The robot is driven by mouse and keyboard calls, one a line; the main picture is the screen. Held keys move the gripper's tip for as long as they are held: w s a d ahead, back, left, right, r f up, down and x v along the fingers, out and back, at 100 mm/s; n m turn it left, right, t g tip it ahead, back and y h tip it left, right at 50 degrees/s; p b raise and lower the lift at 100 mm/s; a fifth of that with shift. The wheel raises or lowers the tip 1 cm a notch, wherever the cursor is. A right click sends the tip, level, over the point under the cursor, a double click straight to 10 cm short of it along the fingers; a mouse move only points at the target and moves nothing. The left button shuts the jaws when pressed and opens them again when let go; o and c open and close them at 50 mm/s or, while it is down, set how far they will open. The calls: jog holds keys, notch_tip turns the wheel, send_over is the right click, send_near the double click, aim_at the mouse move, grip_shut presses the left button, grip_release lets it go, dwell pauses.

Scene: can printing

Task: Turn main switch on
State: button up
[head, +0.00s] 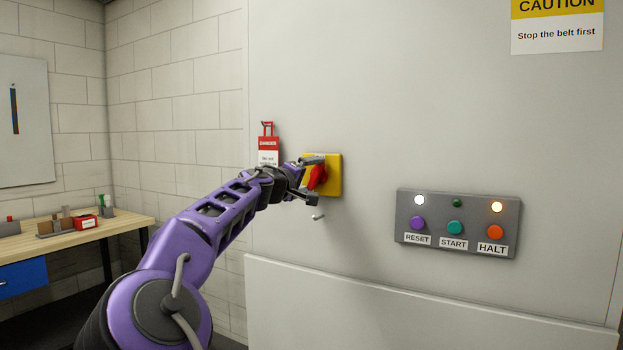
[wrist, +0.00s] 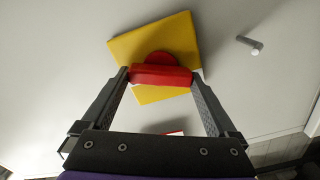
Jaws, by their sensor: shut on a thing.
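The main switch is a red rotary handle (head: 318,177) on a yellow square plate (head: 335,175), fixed to the large grey cabinet wall. In the wrist view the red handle (wrist: 160,76) lies across the yellow plate (wrist: 150,43) between my fingertips. My gripper (wrist: 160,78) is shut on the red handle, one finger at each end. In the head view my gripper (head: 312,178) reaches the switch from the left and hides part of the plate.
A red and white danger tag (head: 268,150) hangs left of the switch. A small metal peg (head: 318,217) sticks out below it. A control box (head: 458,225) with RESET, START and HALT buttons is to the right; its white and orange lamps look lit. A workbench (head: 85,233) stands far left.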

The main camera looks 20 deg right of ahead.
jog(key=n, duration=0.4)
jog(key=shift+n, duration=0.3)
jog(key=shift+f, duration=0.1)
dwell(0.4)
jog(key=o, duration=1)
jog(key=shift+a, duration=0.1)
jog(key=v, duration=1.7)
jog(key=shift+s+b, duration=0.2)
jog(key=shift+b, duration=0.2)
